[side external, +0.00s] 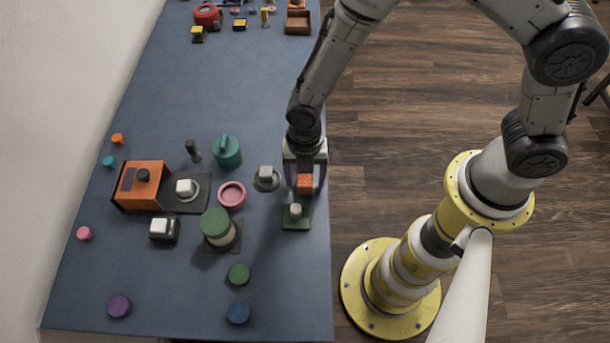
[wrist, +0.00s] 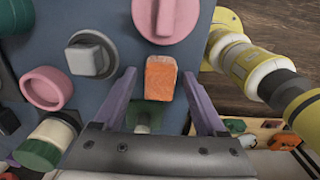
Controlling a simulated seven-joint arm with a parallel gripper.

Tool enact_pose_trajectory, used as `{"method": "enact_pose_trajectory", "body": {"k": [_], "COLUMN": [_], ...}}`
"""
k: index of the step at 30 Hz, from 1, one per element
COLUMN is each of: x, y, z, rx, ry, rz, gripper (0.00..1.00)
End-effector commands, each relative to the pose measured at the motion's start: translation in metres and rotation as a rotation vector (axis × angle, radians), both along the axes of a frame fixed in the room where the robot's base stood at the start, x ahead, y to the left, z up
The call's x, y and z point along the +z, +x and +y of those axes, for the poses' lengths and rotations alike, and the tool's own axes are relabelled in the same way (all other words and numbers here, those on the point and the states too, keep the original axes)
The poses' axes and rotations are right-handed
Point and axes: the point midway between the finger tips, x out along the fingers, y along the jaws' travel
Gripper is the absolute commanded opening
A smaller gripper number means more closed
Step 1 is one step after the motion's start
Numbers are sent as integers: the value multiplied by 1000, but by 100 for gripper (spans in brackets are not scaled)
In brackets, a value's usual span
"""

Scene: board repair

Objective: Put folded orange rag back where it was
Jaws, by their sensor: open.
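The folded orange rag (side external: 305,184) is a small orange block near the right edge of the blue-grey table, just behind a green plate with a pale knob (side external: 296,213). In the wrist view the rag (wrist: 160,77) shows between the two purple-grey fingers, with a visible gap on each side. My gripper (wrist: 158,76) is open and straddles the rag from above; it also shows in the side view (side external: 305,168). The green plate (wrist: 148,113) is partly hidden by my gripper body in the wrist view. Whether the rag rests on the table or the plate cannot be told.
A white block on a round grey base (side external: 266,178) and a pink ring (side external: 232,194) stand to the left. A pink disc (wrist: 167,18) lies beyond the rag in the wrist view. A green-topped jar (side external: 217,228) is farther left. The table's right edge is close.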

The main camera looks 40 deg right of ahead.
Motion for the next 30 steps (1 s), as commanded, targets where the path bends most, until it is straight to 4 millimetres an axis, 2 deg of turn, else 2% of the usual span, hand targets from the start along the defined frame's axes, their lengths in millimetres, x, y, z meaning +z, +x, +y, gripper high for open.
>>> {"method": "enact_pose_trajectory", "body": {"k": [5,12,18,30], "x": [25,75,106,126], "y": [1,1,1,1], "z": [1,1,1,-3], "rx": [0,0,0,-34], "ry": [4,4,2,6], "rz": [-5,-6,-4,-9], "gripper": [74,74,74,74]}}
